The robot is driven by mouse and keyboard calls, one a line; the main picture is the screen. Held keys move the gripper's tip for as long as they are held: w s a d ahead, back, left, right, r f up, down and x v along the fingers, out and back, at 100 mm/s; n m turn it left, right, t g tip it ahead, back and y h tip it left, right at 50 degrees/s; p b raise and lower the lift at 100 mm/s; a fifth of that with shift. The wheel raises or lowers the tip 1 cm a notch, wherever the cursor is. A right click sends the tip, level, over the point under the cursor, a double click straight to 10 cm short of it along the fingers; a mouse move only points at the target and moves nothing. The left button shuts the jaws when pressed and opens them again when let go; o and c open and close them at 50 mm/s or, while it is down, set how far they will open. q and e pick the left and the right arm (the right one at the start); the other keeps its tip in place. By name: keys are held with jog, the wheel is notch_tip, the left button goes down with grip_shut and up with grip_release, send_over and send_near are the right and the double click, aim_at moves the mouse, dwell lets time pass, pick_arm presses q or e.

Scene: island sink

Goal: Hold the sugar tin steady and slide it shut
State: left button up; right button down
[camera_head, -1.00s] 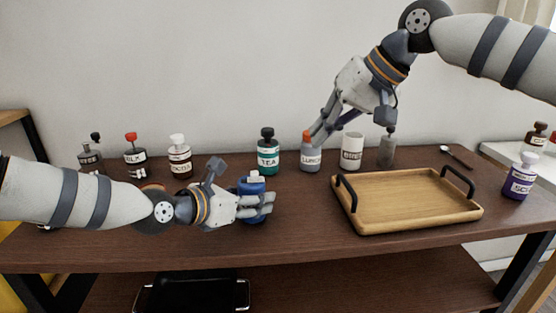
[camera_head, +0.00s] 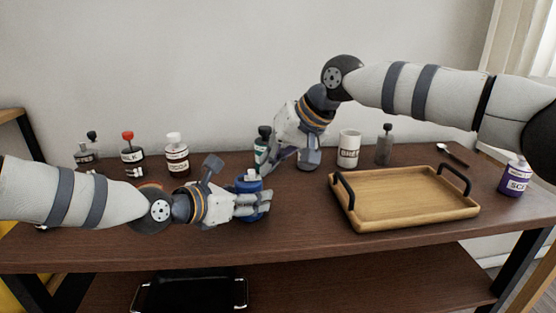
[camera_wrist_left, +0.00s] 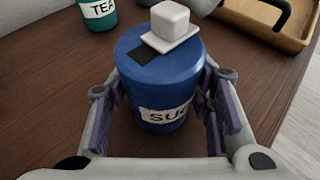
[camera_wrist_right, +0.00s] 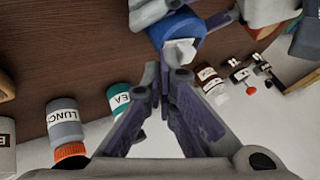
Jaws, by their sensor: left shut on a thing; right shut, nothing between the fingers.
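The blue sugar tin (camera_head: 253,184) stands upright on the brown table; its label, partly hidden, starts "SU" in the left wrist view (camera_wrist_left: 166,82). A white sliding lid with a cube knob (camera_wrist_left: 170,22) sits toward the far side of its top, beside a dark square opening (camera_wrist_left: 143,53). My left gripper (camera_head: 256,206) is shut around the tin's sides. My right gripper (camera_head: 271,170) is shut and empty, just above and to the right of the tin, apart from it. The knob also shows ahead of its fingers in the right wrist view (camera_wrist_right: 180,51).
The green tea jar (camera_head: 261,148) stands behind the right gripper. Cocoa (camera_head: 177,158) and milk (camera_head: 132,160) jars stand to the left. A white canister (camera_head: 348,150) and a grey bottle (camera_head: 384,148) stand behind the wooden tray (camera_head: 400,222) at right.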

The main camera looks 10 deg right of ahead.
jog(key=shift+a, duration=0.9)
jog(key=shift+d, duration=0.1)
